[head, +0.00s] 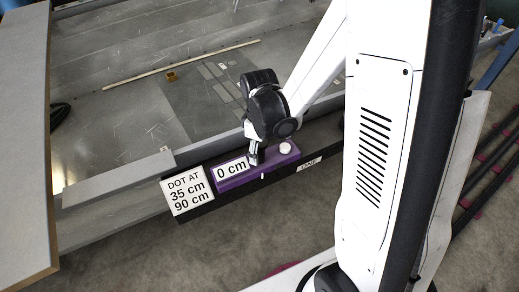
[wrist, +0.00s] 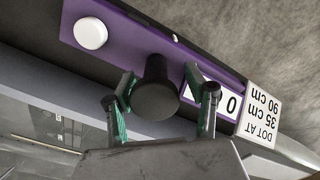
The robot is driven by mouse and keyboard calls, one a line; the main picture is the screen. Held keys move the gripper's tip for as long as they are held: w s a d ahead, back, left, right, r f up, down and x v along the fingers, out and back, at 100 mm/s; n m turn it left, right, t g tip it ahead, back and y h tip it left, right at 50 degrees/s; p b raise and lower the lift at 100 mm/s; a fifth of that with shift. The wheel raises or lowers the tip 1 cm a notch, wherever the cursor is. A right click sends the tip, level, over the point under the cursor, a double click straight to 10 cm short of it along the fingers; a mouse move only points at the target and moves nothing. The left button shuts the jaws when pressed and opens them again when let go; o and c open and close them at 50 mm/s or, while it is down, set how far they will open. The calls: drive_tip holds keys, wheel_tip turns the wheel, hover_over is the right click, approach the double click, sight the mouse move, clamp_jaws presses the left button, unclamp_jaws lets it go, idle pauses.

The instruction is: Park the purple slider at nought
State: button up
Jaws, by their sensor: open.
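The purple slider (head: 240,181) sits on a dark rail (head: 328,149), near the rail's left end in the head view. It bears a "0 cm" label (head: 231,169) and a white round dot (head: 285,148). In the wrist view, the slider (wrist: 127,38) carries a black knob (wrist: 156,92) between the white dot (wrist: 90,33) and the label (wrist: 231,103). My gripper (head: 255,159) is over the slider, its fingers pointing down. In the wrist view, my gripper (wrist: 163,101) is open, with one green-padded finger on each side of the knob. I cannot tell whether either finger touches it.
A white sign (head: 187,192) reading "DOT AT 35 cm 90 cm" stands at the rail's left end. A small "ONE" label (head: 309,164) is on the rail right of the slider. Grey hull panels (head: 120,180) lie behind and left. Grey floor (head: 200,255) in front is clear.

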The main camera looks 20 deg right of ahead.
wheel_tip(320, 180, up, 12)
drive_tip(key=shift+r, duration=0.1)
idle(0.7)
idle(0.3)
drive_tip(key=s+a+r+m+t, duration=0.2)
drive_tip(key=s+r+m+t, duration=0.55)
drive_tip(key=s+r, duration=0.35)
wheel_tip(320, 180, up, 12)
drive_tip(key=s+m+p, duration=0.1)
drive_tip(key=p, duration=1.2)
